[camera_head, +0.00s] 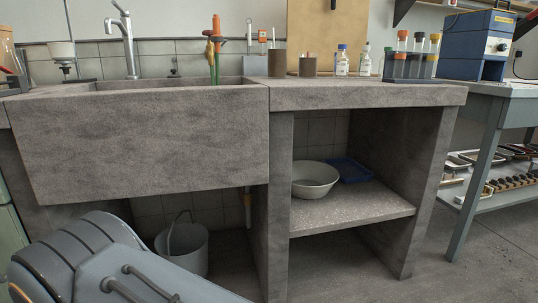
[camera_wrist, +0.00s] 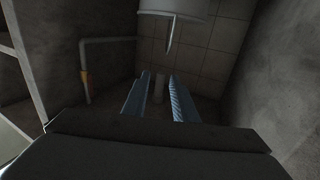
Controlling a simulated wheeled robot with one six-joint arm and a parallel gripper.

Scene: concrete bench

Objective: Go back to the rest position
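My gripper (camera_wrist: 159,76) shows in the wrist view as two blue-grey fingers with a clear gap between them, so it is open. A small pale upright shape (camera_wrist: 158,84) shows in the gap; it seems to lie beyond the fingers, and I cannot tell what it is. Neither finger visibly grips anything. In the head view my arm crosses the lower left in front of the sink, and the gripper itself cannot be seen there.
Under the concrete sink (camera_head: 140,140) stands a grey bucket (camera_head: 183,250). A pipe with an orange part (camera_wrist: 85,78) runs along the tiled wall. The shelf at right holds a white bowl (camera_head: 314,180) and a blue tray (camera_head: 350,170). Concrete walls are close around the gripper.

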